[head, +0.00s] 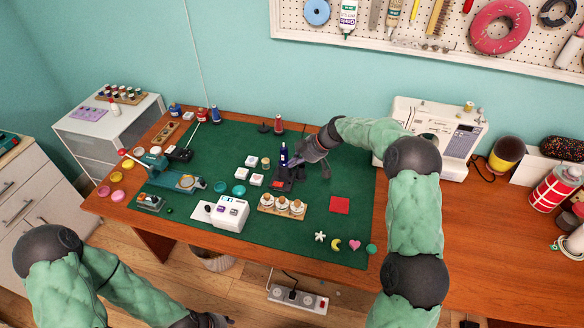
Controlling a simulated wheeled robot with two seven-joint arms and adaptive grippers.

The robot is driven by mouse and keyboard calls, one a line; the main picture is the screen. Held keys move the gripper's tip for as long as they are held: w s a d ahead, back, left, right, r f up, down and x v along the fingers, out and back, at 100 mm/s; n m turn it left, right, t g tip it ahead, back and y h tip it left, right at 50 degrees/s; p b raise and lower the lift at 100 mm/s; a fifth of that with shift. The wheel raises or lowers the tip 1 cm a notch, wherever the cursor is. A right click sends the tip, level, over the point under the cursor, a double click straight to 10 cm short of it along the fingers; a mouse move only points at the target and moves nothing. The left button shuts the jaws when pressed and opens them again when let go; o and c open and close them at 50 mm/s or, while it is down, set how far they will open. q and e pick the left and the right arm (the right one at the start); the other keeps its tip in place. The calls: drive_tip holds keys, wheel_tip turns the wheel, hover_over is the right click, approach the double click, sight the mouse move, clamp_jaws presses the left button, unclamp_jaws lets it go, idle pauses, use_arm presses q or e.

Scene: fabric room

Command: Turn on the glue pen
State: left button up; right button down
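A small dark-blue pen-like device (284,154), which looks like the glue pen, stands upright in a dark stand (284,186) on the green mat. Its switch is too small to make out. My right gripper (312,168) is just right of it, reaching in from the right. Its fingers look spread, with nothing visible between them. One finger is close to the pen; I cannot tell whether they touch. My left gripper (208,321) is low at the bottom edge, off the table and partly cut off, so its opening is unclear.
The green mat (310,232) holds white blocks (252,161), a wooden rack with several jars (282,205), a white device (228,212), a red square (340,205) and a teal tool (175,179). A sewing machine (445,130) stands right, behind my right arm.

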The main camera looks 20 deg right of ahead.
drive_tip(key=b, duration=0.2)
hover_over(280, 185)
drive_tip(key=f, duration=0.6)
drive_tip(key=shift+s+d+f, duration=0.15)
drive_tip(key=shift+d+f, duration=0.15)
drive_tip(key=shift+d, duration=0.05)
wheel_tip(280, 185, down, 2)
drive_tip(key=shift+f, duration=0.15)
drive_tip(key=shift+s+d+f+b, duration=0.15)
drive_tip(key=shift+f+b, duration=0.15)
drive_tip(key=shift+f, duration=0.5)
drive_tip(key=f+b, duration=0.1)
drive_tip(key=b, duration=0.2)
drive_tip(key=shift+d+f, duration=0.2)
drive_tip(key=shift+s+r+p, duration=0.1)
drive_tip(key=shift+r+p, duration=0.15)
drive_tip(key=shift+p, duration=0.15)
drive_tip(key=shift+a+r, duration=0.1)
drive_tip(key=shift+a, duration=0.1)
